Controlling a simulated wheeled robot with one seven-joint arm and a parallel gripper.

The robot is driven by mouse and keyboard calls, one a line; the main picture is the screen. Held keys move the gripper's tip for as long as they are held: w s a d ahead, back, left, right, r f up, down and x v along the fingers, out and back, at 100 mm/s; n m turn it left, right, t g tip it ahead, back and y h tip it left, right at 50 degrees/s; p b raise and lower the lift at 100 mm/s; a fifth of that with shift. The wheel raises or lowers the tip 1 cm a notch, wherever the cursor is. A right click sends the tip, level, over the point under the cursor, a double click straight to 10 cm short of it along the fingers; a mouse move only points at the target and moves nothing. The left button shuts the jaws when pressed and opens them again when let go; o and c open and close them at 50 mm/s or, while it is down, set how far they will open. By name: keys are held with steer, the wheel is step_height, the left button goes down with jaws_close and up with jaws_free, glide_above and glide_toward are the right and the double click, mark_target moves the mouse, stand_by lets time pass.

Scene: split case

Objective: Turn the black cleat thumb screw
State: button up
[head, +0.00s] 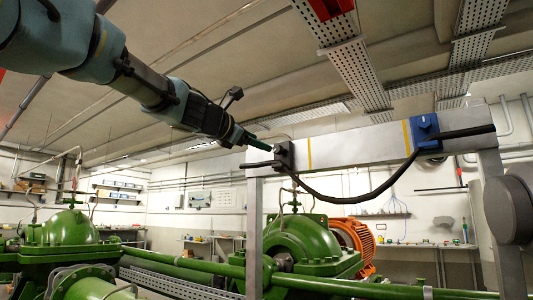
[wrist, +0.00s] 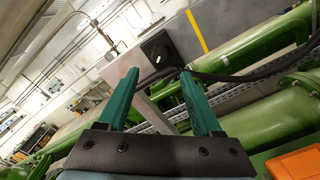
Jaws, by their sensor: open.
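The black cleat (head: 284,157) sits near the left end of a grey metal beam (head: 360,146), with a black cable (head: 345,199) running from it. In the wrist view the black cleat (wrist: 161,46) lies just beyond my fingertips, between them in the picture. Its thumb screw (wrist: 156,57) looks like a dark round knob with a pale mark; its turn angle is hard to tell. My gripper (head: 270,149) has green fingers and points at the cleat from the left. In the wrist view my gripper (wrist: 158,73) is open, with nothing between its fingers.
A blue cleat (head: 426,131) holds the cable further right on the beam. Yellow bands (head: 309,152) mark the beam. Grey posts (head: 254,235) support it. Green pumps (head: 300,245) and an orange motor (head: 352,242) stand below. Perforated trays (head: 355,70) hang overhead.

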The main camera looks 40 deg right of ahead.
steer(key=shift+v, duration=1.25)
steer(key=shift+f, duration=0.1)
steer(key=w+a+f+m+t+y, duration=0.1)
steer(key=w+a+f+m+y, duration=0.15)
steer(key=w+a+f, duration=0.6)
steer(key=w+a+f+m+y+p, duration=0.1)
steer(key=a+f+y, duration=0.3)
steer(key=f, duration=0.9)
steer(key=w+a+f+m+t+y, duration=0.1)
steer(key=w+a+f+m+y, duration=0.15)
steer(key=w+a+f, duration=0.55)
steer(key=s+a+f+m+g+y, duration=0.25)
steer(key=s+a+f+y, duration=0.2)
steer(key=a+f, duration=0.9)
steer(key=s+a+f+m+g+y+p, duration=0.1)
steer(key=s+a+f+m, duration=0.5)
steer(key=s+a+f, duration=0.6)
steer(key=a+g+y, duration=0.1)
steer(key=y, duration=0.1)
steer(key=shift+s+a+f+y, duration=0.25)
steer(key=shift+s+a+y, duration=0.05)
steer(key=shift+a+y, duration=0.1)
